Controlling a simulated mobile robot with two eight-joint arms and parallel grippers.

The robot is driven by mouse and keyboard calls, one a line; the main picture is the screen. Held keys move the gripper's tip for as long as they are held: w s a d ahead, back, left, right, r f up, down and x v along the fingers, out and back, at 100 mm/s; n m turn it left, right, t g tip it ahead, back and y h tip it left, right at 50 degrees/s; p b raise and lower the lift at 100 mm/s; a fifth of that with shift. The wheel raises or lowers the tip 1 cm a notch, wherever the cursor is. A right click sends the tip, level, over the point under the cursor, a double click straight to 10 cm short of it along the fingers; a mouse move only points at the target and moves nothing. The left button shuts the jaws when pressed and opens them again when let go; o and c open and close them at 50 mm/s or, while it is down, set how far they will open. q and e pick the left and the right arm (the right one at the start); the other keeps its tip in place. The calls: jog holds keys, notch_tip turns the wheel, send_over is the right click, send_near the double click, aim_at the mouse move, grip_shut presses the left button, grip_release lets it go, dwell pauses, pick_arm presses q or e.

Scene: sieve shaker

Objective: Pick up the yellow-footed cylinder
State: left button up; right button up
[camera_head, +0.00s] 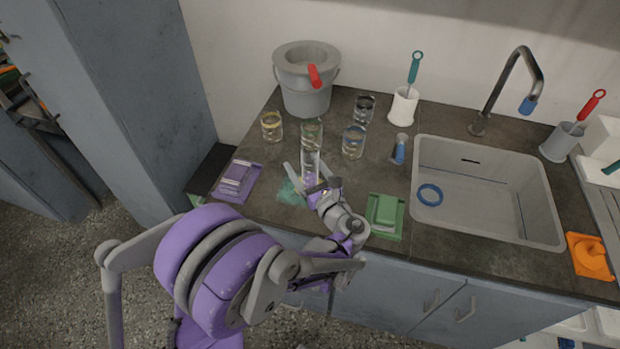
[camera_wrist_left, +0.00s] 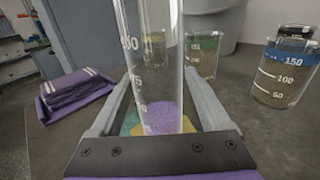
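The clear graduated cylinder (camera_head: 311,164) stands upright on the dark counter and holds purple material at its bottom. In the left wrist view the cylinder (camera_wrist_left: 152,70) rises tall between the fingers, close to the camera; a bit of its yellow foot (camera_wrist_left: 189,125) shows low down, the rest hidden by my gripper. My left gripper (camera_head: 305,168) is open, one finger on either side of the cylinder; in the left wrist view narrow gaps show beside the glass. My right gripper is not in view.
Beakers with yellow (camera_head: 272,127), green (camera_head: 312,133), blue (camera_head: 353,142) and black (camera_head: 364,108) bands stand behind. A grey bucket (camera_head: 305,97) is farther back. A purple pad (camera_head: 237,181) lies left, a green one (camera_head: 386,214) right. The sink (camera_head: 480,200) is at the right.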

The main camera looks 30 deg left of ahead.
pick_arm(q)
grip_shut()
jog(key=shift+r, duration=0.15)
dwell(0.4)
